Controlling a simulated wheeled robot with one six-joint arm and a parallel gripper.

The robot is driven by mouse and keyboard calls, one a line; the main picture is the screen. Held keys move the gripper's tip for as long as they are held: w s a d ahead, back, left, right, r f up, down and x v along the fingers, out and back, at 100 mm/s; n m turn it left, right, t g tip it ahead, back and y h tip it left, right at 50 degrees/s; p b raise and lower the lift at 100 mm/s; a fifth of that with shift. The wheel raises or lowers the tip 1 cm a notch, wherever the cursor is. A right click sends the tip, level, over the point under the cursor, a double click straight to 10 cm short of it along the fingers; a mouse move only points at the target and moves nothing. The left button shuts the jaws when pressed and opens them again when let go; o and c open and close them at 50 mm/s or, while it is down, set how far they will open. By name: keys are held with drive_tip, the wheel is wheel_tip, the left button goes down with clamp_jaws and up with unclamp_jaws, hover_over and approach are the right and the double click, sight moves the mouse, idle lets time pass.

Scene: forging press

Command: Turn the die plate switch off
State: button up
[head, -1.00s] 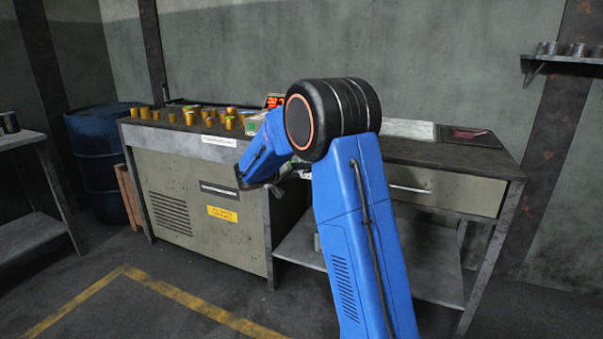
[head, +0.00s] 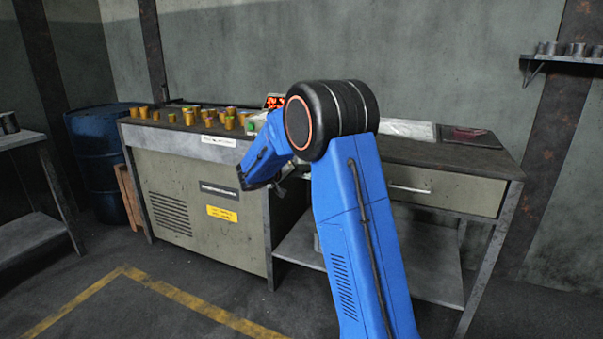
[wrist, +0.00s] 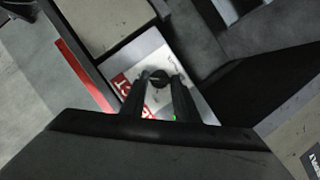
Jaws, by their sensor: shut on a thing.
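In the wrist view my gripper (wrist: 160,84) is shut on a small dark knob (wrist: 159,76), which I take to be the die plate switch. The knob sits on a pale panel (wrist: 150,52) with red and white lettering beside it. The fingers cover part of the knob, so its setting cannot be read. A small green light shows by the right finger.
A grey bench cabinet (head: 200,190) carries several brass-coloured pieces (head: 190,115) and a red digital display (head: 275,102). A workbench with a drawer (head: 440,190) stands to the right. A blue drum (head: 95,155) is at the left. Open floor lies in front.

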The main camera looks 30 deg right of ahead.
drive_tip(key=shift+f+n+t+h, duration=0.3)
drive_tip(key=shift+n+h, duration=0.65)
drive_tip(key=shift+n, duration=1.8)
drive_tip(key=shift+f+n+t+h, duration=0.35)
drive_tip(key=shift+n+h, duration=0.55)
drive_tip(key=shift+n, duration=1.8)
drive_tip(key=shift+f+n+t+h, duration=0.15)
drive_tip(key=shift+n+t+h, duration=0.55)
drive_tip(key=shift+n, duration=2.05)
drive_tip(key=shift+n+h, duration=0.25)
drive_tip(key=shift+n, duration=0.05)
drive_tip(key=o, duration=1)
drive_tip(key=shift+o, duration=0.2)
drive_tip(key=v, duration=1.7)
drive_tip(key=shift+a, duration=0.25)
